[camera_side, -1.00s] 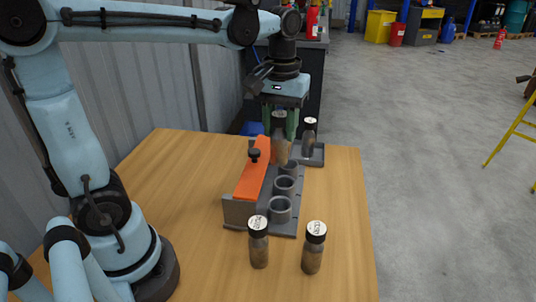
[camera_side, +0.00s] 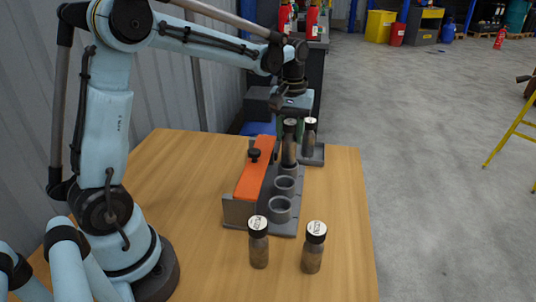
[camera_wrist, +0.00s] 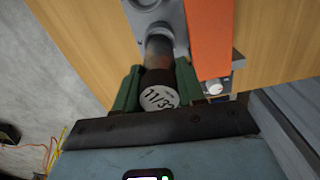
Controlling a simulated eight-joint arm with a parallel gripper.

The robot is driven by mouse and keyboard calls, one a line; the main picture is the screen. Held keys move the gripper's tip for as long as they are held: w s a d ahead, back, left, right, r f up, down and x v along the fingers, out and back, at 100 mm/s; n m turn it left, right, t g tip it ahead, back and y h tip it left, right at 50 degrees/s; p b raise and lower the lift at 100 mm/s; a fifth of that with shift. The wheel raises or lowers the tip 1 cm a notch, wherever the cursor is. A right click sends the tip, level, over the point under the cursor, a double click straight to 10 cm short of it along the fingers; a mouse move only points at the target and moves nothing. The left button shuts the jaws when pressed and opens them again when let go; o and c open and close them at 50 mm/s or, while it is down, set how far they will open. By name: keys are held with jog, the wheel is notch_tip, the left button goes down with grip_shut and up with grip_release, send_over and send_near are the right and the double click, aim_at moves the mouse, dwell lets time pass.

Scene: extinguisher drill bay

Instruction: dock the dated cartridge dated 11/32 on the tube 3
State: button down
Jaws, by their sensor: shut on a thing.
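In the side view the held cartridge (camera_side: 289,152) stands upright at the farthest of three grey tubes (camera_side: 288,171). Its lower end meets that tube's rim; I cannot tell how far inside it is. The middle tube (camera_side: 285,187) and nearest tube (camera_side: 280,210) are empty. No tube numbers are legible. My gripper also shows in the side view (camera_side: 291,125), with its fingers partly hidden.
Two capped cartridges (camera_side: 258,243) (camera_side: 312,248) stand on the wooden table (camera_side: 340,215) in front of the rack. Another (camera_side: 309,136) stands on a grey base (camera_side: 318,156) behind, close to my gripper. An orange bar (camera_side: 253,178) with a black knob runs left of the tubes.

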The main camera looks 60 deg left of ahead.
aim_at(290, 144)
jog(key=shift+f, duration=1.4)
jog(key=shift+f, duration=0.65)
dwell(0.4)
jog(key=c, duration=0.9)
grip_release()
jog(key=shift+c, duration=0.2)
jog(key=shift+r, duration=0.1)
jog(key=shift+r, duration=5.45)
jog(key=shift+s, duration=0.1)
